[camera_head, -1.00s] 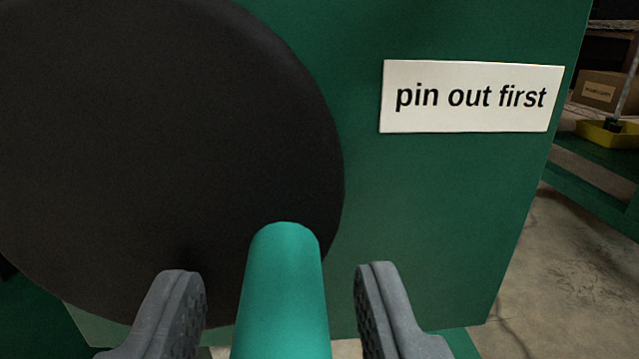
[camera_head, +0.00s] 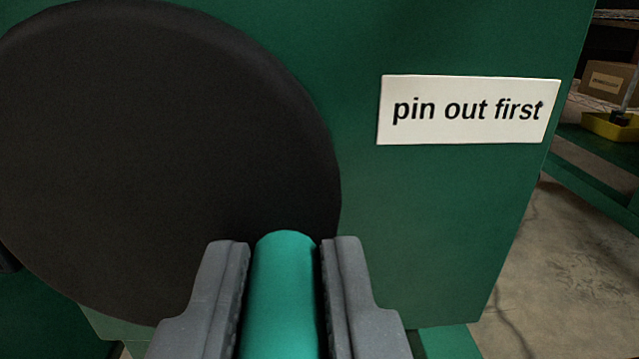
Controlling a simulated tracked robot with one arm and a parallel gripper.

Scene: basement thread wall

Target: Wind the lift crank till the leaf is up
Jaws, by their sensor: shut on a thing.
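A teal-green round crank handle (camera_head: 281,300) sticks out toward me from the lower right part of a large black disc (camera_head: 165,150). My gripper (camera_head: 284,265) is shut on the handle, with one grey finger against each side of it. The near end of the handle runs out of the bottom of the picture. The disc is mounted in front of a dark green panel (camera_head: 430,220). The leaf cannot be made out in this view.
A white label (camera_head: 463,110) on the panel reads "pin out first". No pin can be made out. At the right, beyond the panel edge, are concrete floor (camera_head: 560,250), a yellow tray (camera_head: 610,126), a cardboard box (camera_head: 608,82) and green framing.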

